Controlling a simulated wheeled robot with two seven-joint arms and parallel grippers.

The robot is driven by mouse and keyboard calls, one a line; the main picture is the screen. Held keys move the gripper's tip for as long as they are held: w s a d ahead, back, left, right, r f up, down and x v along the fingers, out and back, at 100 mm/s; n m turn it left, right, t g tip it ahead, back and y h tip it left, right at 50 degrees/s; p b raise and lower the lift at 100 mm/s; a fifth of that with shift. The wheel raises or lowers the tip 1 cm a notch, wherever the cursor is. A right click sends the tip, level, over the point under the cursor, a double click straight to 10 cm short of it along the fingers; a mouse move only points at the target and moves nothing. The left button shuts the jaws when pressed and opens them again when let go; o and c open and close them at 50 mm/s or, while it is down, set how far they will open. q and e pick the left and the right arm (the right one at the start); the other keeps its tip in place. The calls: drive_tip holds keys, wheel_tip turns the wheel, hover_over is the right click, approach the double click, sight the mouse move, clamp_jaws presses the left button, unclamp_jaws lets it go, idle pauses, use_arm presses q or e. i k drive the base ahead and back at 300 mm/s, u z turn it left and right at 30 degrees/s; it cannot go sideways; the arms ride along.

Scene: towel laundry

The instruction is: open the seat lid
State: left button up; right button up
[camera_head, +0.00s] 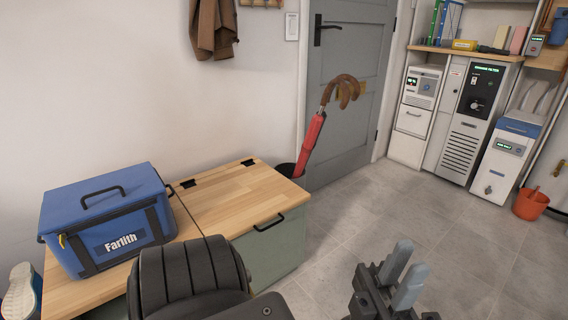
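The wooden seat lid (225,195) lies flat and closed on the green bench box (285,244). It has a dark handle (268,222) at its front edge and two black hinges at its back edge by the wall. My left gripper (412,257) is in the lower right of the head view, over the floor, to the right of the bench and apart from the lid. Its two grey fingers stand a little apart with nothing seen between them. My black arm link (190,275) covers part of the bench front. My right gripper is not in view.
A blue cooler box (108,215) sits on the wooden top left of the lid. A red umbrella (312,142) stands in a dark holder behind the bench's right end, near the grey door (350,90). Machines and an orange bucket (530,204) stand far right. The tiled floor between is clear.

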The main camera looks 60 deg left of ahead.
sight(232, 202)
drive_tip(key=i, duration=0.85)
drive_tip(key=u, duration=1.55)
